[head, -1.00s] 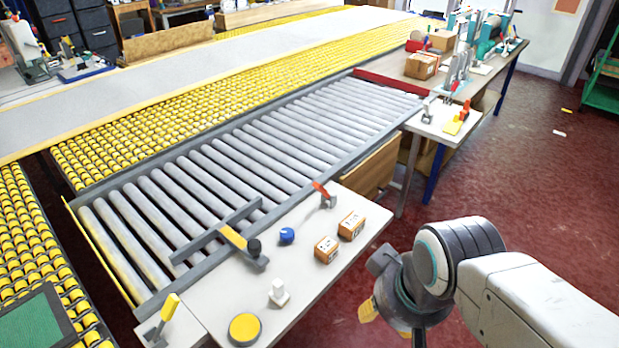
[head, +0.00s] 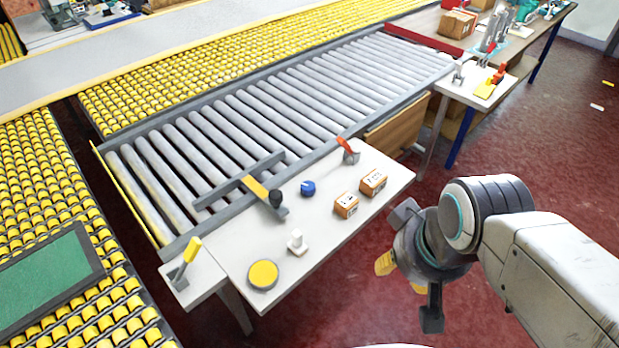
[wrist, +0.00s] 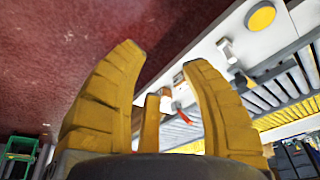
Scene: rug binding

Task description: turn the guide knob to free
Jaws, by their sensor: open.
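A round blue knob (head: 308,187) stands on the white side table (head: 335,222), near the roller bed. A black ball knob (head: 276,198) sits at the end of a yellow lever (head: 256,187) on the grey guide bar over the rollers. I cannot tell which of the two is the guide knob, nor read any setting. My gripper (head: 402,275) is off the table's right side, over the red floor, apart from both knobs. In the wrist view its yellow fingers (wrist: 163,58) are spread, with nothing held between them. The blue knob is not discernible there.
Two small cardboard boxes (head: 373,182) stand at the table's right side, nearest my arm. A red-handled clamp (head: 348,151), a white block-like fitting (head: 296,242) and a yellow disc (head: 263,274) are also on it. A yellow-handled lever (head: 187,261) stands at the left.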

